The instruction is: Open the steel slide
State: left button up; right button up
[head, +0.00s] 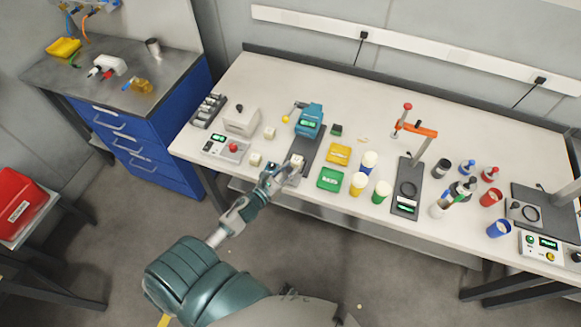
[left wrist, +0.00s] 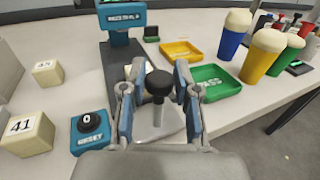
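The steel slide (left wrist: 160,122) is a flat metal plate with a black round knob (left wrist: 159,83) standing up from it. It lies at the near end of a dark base (head: 308,148) that carries a blue device with a green display (head: 309,121). My left gripper (left wrist: 158,98) is open, with one finger on each side of the knob and a gap visible on both sides. In the head view the left gripper (head: 277,175) is at the table's front edge and partly hides the slide. My right gripper is not in view.
Left of the gripper are number-marked cubes (left wrist: 28,133) and a blue reset box with a black dial (left wrist: 90,131). Right are the green PASS tray (left wrist: 213,83), a yellow tray (left wrist: 181,52) and several cups (head: 359,184). A blue drawer cabinet (head: 140,140) stands left.

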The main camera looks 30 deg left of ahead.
pick_arm(q)
jog(key=shift+o, duration=1.2)
jog(key=shift+s, duration=0.1)
jog(key=shift+s+r, duration=0.1)
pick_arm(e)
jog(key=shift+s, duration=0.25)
pick_arm(q)
jog(key=shift+s, duration=0.1)
jog(key=s+a, duration=0.2)
jog(key=s, duration=0.9)
jog(key=shift+s, duration=0.35)
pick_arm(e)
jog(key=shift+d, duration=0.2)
